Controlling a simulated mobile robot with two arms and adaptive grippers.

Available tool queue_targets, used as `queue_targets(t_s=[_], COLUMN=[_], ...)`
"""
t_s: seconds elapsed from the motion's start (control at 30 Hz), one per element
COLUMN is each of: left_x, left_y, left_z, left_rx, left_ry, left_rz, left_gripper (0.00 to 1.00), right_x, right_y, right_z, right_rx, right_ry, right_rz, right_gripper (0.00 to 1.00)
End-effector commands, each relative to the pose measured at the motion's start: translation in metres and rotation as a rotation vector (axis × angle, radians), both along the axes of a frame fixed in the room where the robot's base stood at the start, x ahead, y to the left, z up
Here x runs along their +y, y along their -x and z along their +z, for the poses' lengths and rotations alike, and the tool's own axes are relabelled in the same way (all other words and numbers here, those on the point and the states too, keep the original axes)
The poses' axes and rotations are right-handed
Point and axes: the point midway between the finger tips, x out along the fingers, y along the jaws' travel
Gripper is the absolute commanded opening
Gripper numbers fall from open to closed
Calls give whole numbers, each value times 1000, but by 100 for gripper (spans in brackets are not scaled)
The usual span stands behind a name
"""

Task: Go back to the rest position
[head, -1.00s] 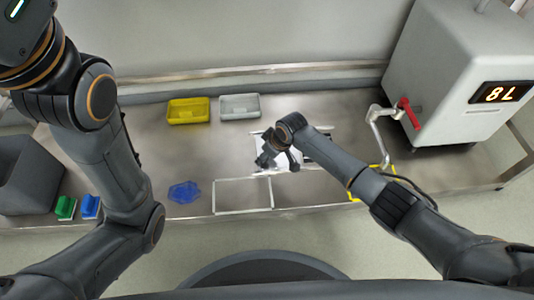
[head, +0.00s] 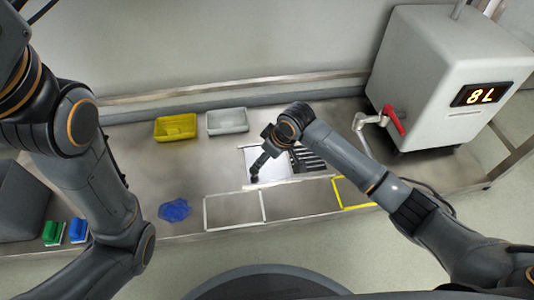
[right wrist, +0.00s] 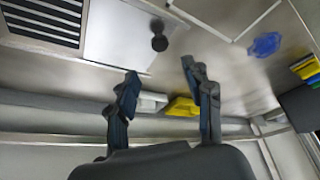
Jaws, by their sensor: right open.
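My right gripper (head: 268,132) is over the back of the steel bench in the head view. In the right wrist view its two fingers (right wrist: 163,92) stand apart with nothing between them. A white plate (head: 280,174) with a dark knob (head: 256,168) lies on the bench below it. The plate (right wrist: 115,38) and knob (right wrist: 158,36) also show in the right wrist view, apart from the fingers. My left arm rises along the left side of the head view, and its gripper is out of the picture.
A slotted grate (head: 310,160) is right of the plate. A yellow tray (head: 175,127) and a grey tray (head: 227,121) stand at the back. A blue crumpled item (head: 174,210) lies near the front edge. A tank with a red-handled tap (head: 394,119) stands at right.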

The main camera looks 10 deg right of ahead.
Motion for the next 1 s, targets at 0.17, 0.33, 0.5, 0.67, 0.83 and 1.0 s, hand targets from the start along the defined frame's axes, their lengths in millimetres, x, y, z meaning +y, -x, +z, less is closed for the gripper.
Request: queue_targets(t_s=[0.17, 0.33, 0.5, 0.67, 0.83, 1.0], left_x=[0, 0, 0, 0, 0, 2], left_y=[0, 0, 0, 0, -6, -29], left_z=[0, 0, 0, 0, 2, 3], left_rx=[1, 1, 1, 1, 19, 92], left_ry=[0, 0, 0, 0, 0, 4], left_rz=[0, 0, 0, 0, 0, -4], left_gripper=[40, 40, 40, 40, 40, 40], right_x=[-4, -4, -4, -4, 9, 58], right_y=[3, 4, 4, 4, 2, -4], right_z=[12, 14, 13, 13, 24, 82], right_rx=[0, 1, 1, 1, -46, -266], right_ry=[0, 1, 1, 1, -49, -285], right_rz=[0, 0, 0, 0, 1, -13], right_gripper=[51, 51, 51, 51, 51, 51])
